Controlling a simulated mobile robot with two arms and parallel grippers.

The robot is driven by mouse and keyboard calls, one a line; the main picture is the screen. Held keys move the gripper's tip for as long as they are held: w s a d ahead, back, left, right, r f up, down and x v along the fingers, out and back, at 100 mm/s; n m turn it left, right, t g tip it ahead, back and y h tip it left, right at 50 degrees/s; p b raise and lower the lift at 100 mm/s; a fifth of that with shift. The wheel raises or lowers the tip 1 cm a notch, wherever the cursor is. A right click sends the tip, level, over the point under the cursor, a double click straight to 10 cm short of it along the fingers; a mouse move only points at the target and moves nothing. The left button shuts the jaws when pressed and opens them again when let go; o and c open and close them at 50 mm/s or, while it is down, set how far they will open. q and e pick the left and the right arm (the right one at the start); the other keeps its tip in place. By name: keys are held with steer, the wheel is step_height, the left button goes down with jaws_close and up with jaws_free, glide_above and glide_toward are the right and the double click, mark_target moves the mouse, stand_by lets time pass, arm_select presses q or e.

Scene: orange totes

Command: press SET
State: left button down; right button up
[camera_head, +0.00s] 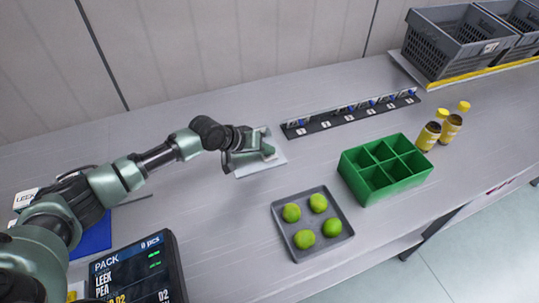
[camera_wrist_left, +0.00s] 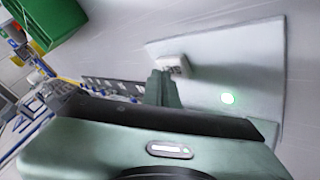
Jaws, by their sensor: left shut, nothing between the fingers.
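A flat pale panel (camera_head: 262,168) lies on the grey table, partly hidden under my left gripper (camera_head: 264,148). In the left wrist view the panel (camera_wrist_left: 245,60) carries a small raised white button (camera_wrist_left: 174,65) with dark lettering too small to read surely. My right gripper is not in view.
A grey tray (camera_head: 301,248) with several green fruits and a green divided box (camera_head: 381,194) stand to the right. A dark rail (camera_head: 350,117) with numbered labels lies behind. A PACK screen (camera_head: 135,275) stands front left. Two yellow-capped bottles (camera_head: 429,136) stand at right.

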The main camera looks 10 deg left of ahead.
mark_target(267, 157)
arm_select(q)
steer(key=shift+f, duration=0.45)
stand_by(0.6)
steer(key=shift+r+p, duration=0.8)
steer(key=shift+r, duration=0.15)
step_height(267, 157, up, 5)
steer(key=p, duration=0.5)
steer(key=shift+r, duration=0.1)
steer(key=shift+f, duration=0.2)
